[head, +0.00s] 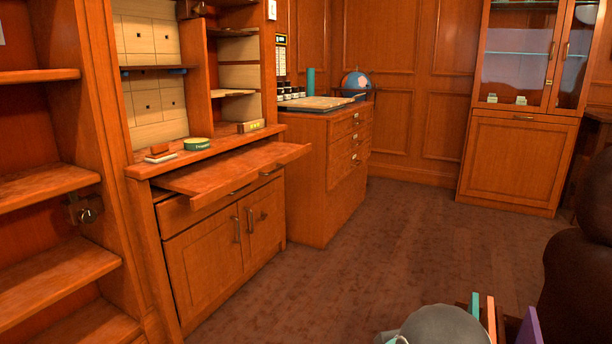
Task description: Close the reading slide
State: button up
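The reading slide (235,170) is a flat reddish-wood board. It sticks out from the front of the wooden cabinet at the left, just below the counter and above a shallow drawer (190,212). It is pulled well out, and its top is bare. Its right front corner reaches toward the neighbouring chest. My gripper is not in view.
On the counter above the slide lie a green round tin (197,144) and a small reddish block (160,150). A drawer chest (325,175) with a globe (356,82) stands beyond. A dark chair (580,260) is at right. Carpet (350,270) before the cabinet is clear.

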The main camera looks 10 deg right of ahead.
aim_at(209, 180)
jog(key=u, duration=0.5)
jog(key=i, duration=0.6)
jog(key=u, duration=0.55)
jog(key=i, duration=0.7)
jog(key=z, duration=0.7)
jog(key=i, duration=0.6)
jog(key=z, duration=0.5)
jog(key=k, duration=0.5)
jog(key=z, duration=0.95)
jog(key=i, duration=0.7)
jog(key=u, duration=0.05)
